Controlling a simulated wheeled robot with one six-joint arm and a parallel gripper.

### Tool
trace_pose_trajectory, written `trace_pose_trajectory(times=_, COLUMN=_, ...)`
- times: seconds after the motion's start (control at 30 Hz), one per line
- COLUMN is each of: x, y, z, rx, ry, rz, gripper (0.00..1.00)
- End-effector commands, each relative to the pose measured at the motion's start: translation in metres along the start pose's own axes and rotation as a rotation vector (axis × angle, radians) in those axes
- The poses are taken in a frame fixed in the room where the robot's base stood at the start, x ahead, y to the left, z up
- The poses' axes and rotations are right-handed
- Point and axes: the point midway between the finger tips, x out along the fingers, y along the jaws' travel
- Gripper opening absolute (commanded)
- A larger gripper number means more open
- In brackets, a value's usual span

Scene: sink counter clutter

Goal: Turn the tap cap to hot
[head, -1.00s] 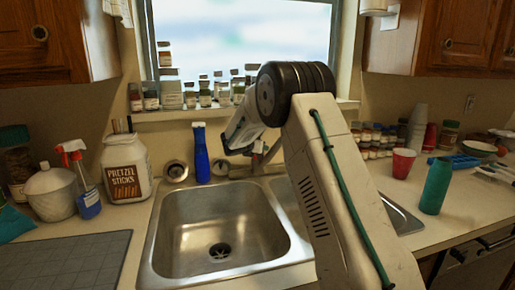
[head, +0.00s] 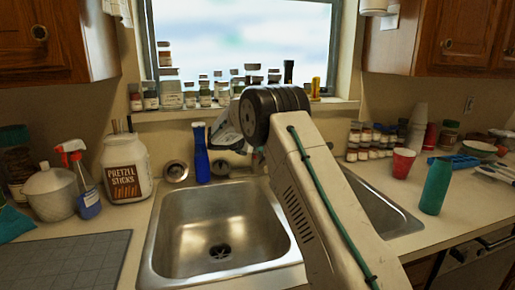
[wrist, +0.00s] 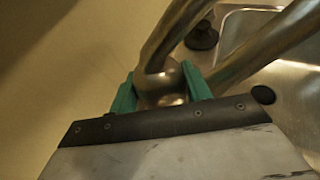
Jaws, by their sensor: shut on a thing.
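The tap shows in the wrist view as shiny metal with a rounded cap (wrist: 162,84). Two metal tubes (wrist: 258,57) rise from near the cap, toward the top and upper right. My gripper (wrist: 159,90) has its green fingers on either side of the cap and is shut on it. In the head view my arm reaches over the sink's back edge, and its bent joint hides most of the tap and the gripper. I cannot make out any hot or cold marking.
The steel sink (head: 168,240) is empty in front of the tap. A blue bottle (head: 202,155) stands close left of my gripper, with a pretzel jar (head: 125,168) further left. Several small jars line the window sill (head: 170,115). A red cup (head: 403,162) and green bottle (head: 435,186) stand right.

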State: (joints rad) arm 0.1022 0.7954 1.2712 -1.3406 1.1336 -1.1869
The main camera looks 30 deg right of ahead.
Motion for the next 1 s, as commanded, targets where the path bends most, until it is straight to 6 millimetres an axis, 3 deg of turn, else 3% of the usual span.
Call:
trace_pose_trajectory(times=0.3, x=-0.0001, y=0.0004, z=0.0002, rx=0.039, ry=-0.001, rz=-0.097, gripper=0.25)
trace_pose_trajectory(times=0.73, x=-0.0003, y=0.0004, z=0.0007, rx=0.045, ry=-0.001, rz=-0.107, gripper=0.25)
trace_pose_trajectory(times=0.77, x=-0.0003, y=0.0004, z=0.0007, rx=0.045, ry=-0.001, rz=-0.107, gripper=0.51)
trace_pose_trajectory(times=0.8, x=-0.0003, y=0.0005, z=0.0007, rx=0.045, ry=-0.001, rz=-0.107, gripper=0.57)
trace_pose_trajectory(times=1.0, x=-0.0001, y=0.0003, z=0.0005, rx=0.045, ry=-0.001, rz=-0.107, gripper=0.57)
